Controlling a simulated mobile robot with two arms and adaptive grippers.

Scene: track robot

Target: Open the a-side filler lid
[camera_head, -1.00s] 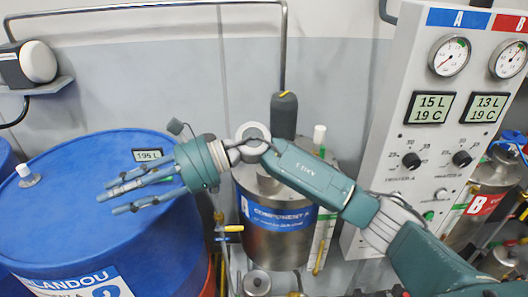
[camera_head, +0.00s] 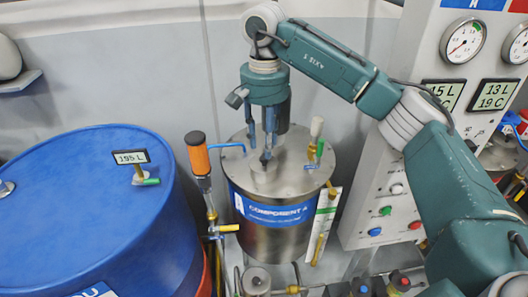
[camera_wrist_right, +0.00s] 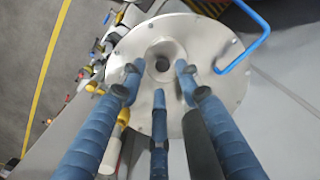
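The A-side tank (camera_head: 275,232) is a steel drum labelled COMPONENT A, with a round bolted metal top (camera_head: 295,180). At the middle of that top is a small raised, cone-shaped metal filler lid (camera_head: 264,163); the right wrist view shows it as a round piece with a dark centre (camera_wrist_right: 163,66). It sits in place on the tank. My right gripper (camera_head: 264,142) points down just above it. In the right wrist view its blue fingers (camera_wrist_right: 158,88) are spread around the lid with nothing visible between them. Whether any fingertip touches the lid cannot be told. My left gripper is not in view.
A blue drum (camera_head: 80,215) is at left, a gauge panel (camera_head: 430,120) at right behind my arm.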

